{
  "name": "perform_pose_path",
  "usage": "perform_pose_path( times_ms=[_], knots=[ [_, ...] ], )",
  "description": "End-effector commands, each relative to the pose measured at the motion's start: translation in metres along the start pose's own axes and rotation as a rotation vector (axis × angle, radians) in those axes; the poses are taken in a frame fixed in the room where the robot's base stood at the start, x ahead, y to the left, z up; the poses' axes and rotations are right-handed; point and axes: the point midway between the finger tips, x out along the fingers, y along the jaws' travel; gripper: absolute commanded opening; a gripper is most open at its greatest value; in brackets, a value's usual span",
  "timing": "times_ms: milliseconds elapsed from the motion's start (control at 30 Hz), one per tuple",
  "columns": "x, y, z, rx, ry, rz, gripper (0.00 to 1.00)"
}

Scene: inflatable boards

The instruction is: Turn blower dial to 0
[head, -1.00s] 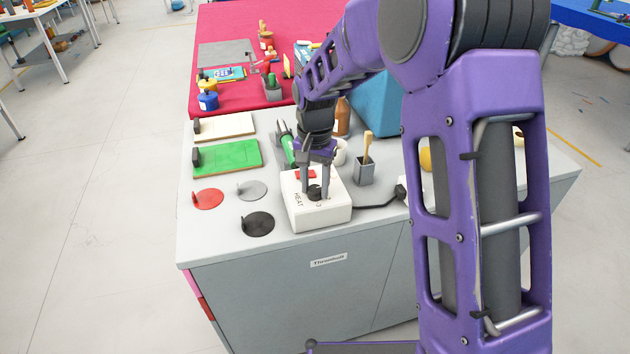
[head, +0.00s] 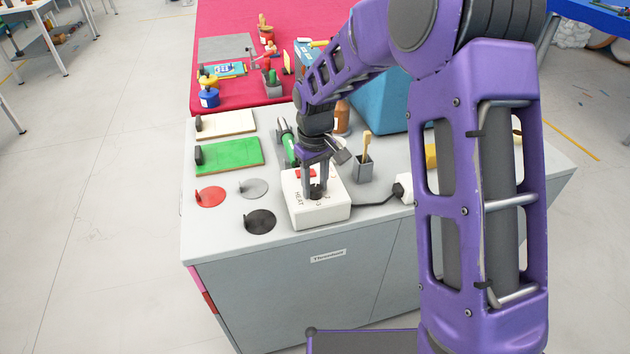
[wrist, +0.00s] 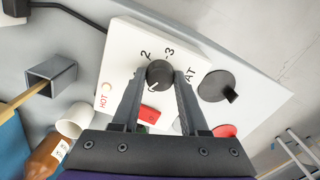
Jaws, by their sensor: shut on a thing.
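The blower control is a white box (head: 325,212) marked HEAT on the grey bench; it also shows in the wrist view (wrist: 120,60). Its black round dial (wrist: 159,74) has a pale pointer mark toward the lower left of the wrist view. The figures 2 and 3 show above the dial, and HOT is printed in red at left. Any 0 mark is hidden or unreadable. My gripper (wrist: 160,80) is shut on the dial, one finger on each side, pointing down from above in the head view (head: 316,188). A red switch (wrist: 149,113) shows between the fingers.
A green-handled tool (head: 289,146) stands behind the box. A grey cup with a brush (head: 363,171) is at right, near a dark cable (head: 376,202). Black (head: 260,222), grey (head: 254,188) and red (head: 210,197) discs lie left. A brown bottle (wrist: 45,158) is close to my wrist.

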Motion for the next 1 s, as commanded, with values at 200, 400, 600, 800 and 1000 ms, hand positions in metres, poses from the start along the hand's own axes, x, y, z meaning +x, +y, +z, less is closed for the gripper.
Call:
perform_pose_path(
  times_ms=[200, 400, 600, 800, 1000],
  knots=[
    [-0.0027, 0.0006, -0.0005, -0.19, 0.002, 0.001, 0.0],
    [-0.0022, 0.0006, -0.0007, -0.332, 0.003, 0.001, 0.0],
    [-0.0017, 0.0002, -0.0008, -0.426, 0.003, 0.001, 0.0],
    [-0.0014, 0.0002, -0.0009, -0.474, 0.003, 0.002, 0.0],
    [-0.0011, 0.0002, -0.0009, -0.488, 0.003, 0.002, 0.0]
  ],
)
